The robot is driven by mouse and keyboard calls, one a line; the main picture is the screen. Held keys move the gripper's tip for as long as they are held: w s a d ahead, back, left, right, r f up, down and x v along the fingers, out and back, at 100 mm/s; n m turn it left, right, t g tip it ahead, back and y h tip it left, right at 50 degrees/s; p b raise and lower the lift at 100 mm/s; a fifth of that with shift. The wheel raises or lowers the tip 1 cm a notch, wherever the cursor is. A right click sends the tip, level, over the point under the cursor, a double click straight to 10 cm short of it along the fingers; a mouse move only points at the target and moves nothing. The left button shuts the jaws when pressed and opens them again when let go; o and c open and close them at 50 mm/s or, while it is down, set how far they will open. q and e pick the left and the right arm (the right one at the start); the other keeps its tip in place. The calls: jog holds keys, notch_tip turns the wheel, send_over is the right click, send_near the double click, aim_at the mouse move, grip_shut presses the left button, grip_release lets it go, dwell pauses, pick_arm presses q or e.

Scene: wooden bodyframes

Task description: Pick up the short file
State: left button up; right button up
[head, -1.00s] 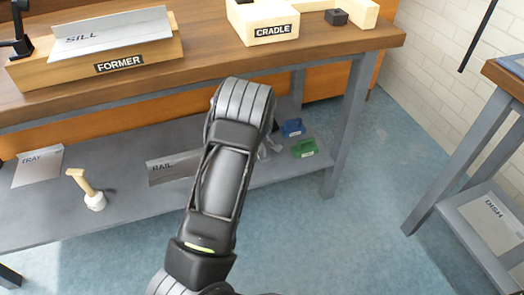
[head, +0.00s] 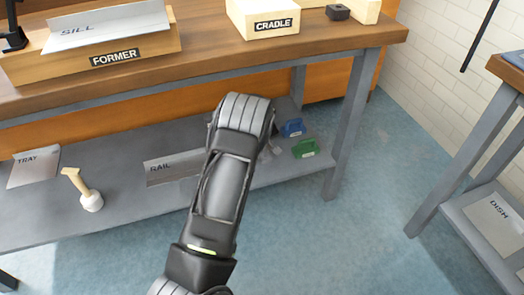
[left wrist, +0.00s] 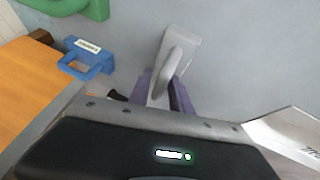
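I cannot make out the short file for certain in either view. A small black piece (left wrist: 117,95) shows just past my wrist in the left wrist view, too small to identify. My left arm reaches toward the lower shelf under the bench, and its hand is hidden behind the arm in the head view. In the left wrist view, purple finger-like parts of my left gripper (left wrist: 164,96) lie on both sides of a light grey item (left wrist: 181,52) on the shelf. I cannot tell whether they touch it. My right gripper is not in view.
A blue handled block (head: 292,128) and a green one (head: 305,149) sit on the grey lower shelf (head: 120,222). A mallet (head: 85,190), the RAIL plate (head: 172,168) and the TRAY plate (head: 33,170) lie left. The wooden benchtop (head: 215,58) overhangs.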

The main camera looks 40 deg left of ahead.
pick_arm(q)
grip_shut()
dwell(1.4)
